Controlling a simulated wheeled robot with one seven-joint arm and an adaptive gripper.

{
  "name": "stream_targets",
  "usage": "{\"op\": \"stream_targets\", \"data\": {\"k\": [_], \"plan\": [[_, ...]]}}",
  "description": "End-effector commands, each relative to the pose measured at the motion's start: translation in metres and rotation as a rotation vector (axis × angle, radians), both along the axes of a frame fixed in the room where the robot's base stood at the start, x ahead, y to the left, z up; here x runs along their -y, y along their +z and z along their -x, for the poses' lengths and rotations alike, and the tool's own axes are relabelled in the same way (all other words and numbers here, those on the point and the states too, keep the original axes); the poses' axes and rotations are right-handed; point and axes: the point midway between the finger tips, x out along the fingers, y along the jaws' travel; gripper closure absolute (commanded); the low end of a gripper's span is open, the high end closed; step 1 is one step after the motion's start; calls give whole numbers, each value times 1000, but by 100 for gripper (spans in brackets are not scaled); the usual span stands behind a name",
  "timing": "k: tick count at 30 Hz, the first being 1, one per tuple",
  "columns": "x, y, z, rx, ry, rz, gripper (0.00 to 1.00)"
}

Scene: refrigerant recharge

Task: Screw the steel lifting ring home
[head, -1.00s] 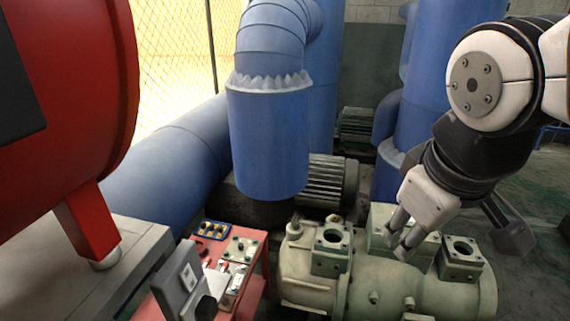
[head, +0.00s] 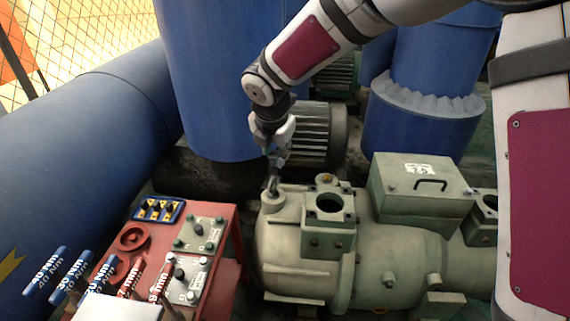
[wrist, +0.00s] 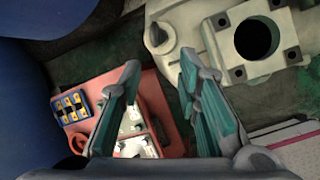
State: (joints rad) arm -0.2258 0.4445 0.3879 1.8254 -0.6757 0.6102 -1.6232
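The small steel lifting ring (head: 273,186) appears to stand on the round boss at the left end of the pale green compressor (head: 390,255); its outline is partly merged with my fingertips. My gripper (head: 276,170) points down right at that boss in the head view. In the wrist view my gripper (wrist: 160,62) has its two green-padded fingers spread apart with nothing held between them. The boss (wrist: 162,38) lies just beyond the fingertips there. I cannot tell whether a finger touches the ring or how deep the ring sits.
A red bench (head: 225,222) with switch panels and a blue-yellow tray (head: 158,210) stands left of the compressor. Several torque tools with blue and red labelled handles stand at its front. A flanged port (head: 328,204) and a handled box (head: 420,187) rise beside the boss. Big blue pipes stand behind.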

Motion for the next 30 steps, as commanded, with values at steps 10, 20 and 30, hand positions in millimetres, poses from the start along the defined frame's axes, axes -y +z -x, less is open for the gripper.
{"op": "stream_targets", "data": {"k": [10, 20, 30], "plan": [[-18, -40, -13, -1, 99, 19, 69], [-21, -99, -39, -2, 96, 19, 69], [-23, -140, -61, 1, 95, 19, 69]]}}
